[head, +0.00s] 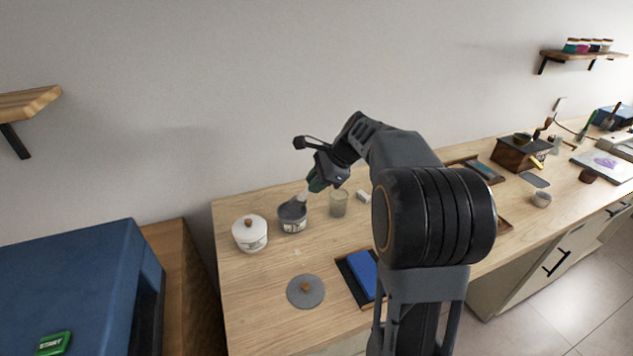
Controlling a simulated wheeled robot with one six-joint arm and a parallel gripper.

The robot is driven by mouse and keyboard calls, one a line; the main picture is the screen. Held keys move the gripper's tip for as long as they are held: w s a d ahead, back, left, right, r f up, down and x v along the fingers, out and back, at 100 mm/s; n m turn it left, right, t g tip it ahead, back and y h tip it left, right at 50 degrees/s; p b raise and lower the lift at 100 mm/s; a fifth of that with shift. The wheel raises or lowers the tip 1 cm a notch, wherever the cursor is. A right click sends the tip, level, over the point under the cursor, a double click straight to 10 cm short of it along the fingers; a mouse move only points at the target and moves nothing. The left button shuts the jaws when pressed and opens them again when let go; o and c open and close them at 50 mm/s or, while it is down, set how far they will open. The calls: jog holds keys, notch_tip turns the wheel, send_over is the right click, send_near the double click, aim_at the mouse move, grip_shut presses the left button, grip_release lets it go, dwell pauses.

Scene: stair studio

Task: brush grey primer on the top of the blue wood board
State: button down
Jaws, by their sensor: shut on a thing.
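My gripper (318,182) is above the back of the wood counter and shut on a brush (301,198). The brush points down and left, its pale lower end at the mouth of an open pot (292,226) with grey inside. I cannot tell how deep the tip reaches. The blue board (364,270) lies flat in a dark tray (347,275) at the front, apart from the gripper. Its visible top is plain blue; my arm hides the area to its right.
A white lidded pot (250,236) stands left of the open pot. A glass jar (338,205) and a small white block (363,196) are to its right. The counter's front left is clear.

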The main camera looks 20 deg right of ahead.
notch_tip(320, 180, up, 7)
jog(key=p, duration=0.7)
dwell(0.8)
